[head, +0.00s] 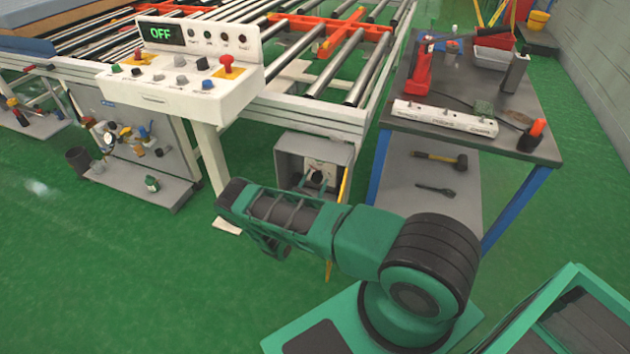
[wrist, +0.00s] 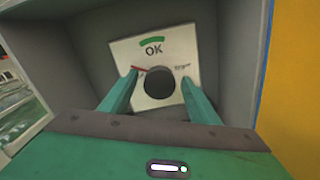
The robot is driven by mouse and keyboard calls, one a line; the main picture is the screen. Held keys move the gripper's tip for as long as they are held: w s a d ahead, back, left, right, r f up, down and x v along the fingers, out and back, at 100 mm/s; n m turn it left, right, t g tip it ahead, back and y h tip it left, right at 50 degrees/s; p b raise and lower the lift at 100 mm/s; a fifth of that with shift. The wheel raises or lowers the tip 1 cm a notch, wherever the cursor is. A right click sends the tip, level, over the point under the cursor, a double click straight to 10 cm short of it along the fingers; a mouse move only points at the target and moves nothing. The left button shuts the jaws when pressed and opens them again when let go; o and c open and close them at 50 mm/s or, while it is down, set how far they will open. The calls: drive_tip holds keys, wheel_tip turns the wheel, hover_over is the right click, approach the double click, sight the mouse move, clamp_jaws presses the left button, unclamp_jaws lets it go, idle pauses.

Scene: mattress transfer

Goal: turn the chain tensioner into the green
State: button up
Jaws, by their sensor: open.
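The chain tensioner is a white dial plate (wrist: 183,42) inside an open grey box (wrist: 228,40). A dark round knob (wrist: 159,84) is at its centre. A green arc (wrist: 152,42) marked OK is at the top of the plate. A short red mark (wrist: 139,70) is left of the knob, well away from the green. My gripper (wrist: 158,79) is open, with one finger on each side of the knob; I cannot tell whether they touch it. In the head view the grey box (head: 290,160) sits under the conveyor end, and my arm partly hides the area in front of it.
A white control panel (head: 185,97) reading OFF stands left of the box. A workbench (head: 545,150) with a red tool (head: 422,70) and a power strip (head: 445,117) stands to the right. A yellow surface (wrist: 292,90) borders the box. Green floor (head: 90,270) is clear at left.

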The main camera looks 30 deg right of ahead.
drive_tip(key=shift+w+d, duration=0.45)
drive_tip(key=shift+d, duration=0.1)
drive_tip(key=c, duration=1.1)
drive_tip(key=shift+o, duration=0.2)
drive_tip(key=shift+a, duration=0.2)
drive_tip(key=shift+d, duration=0.1)
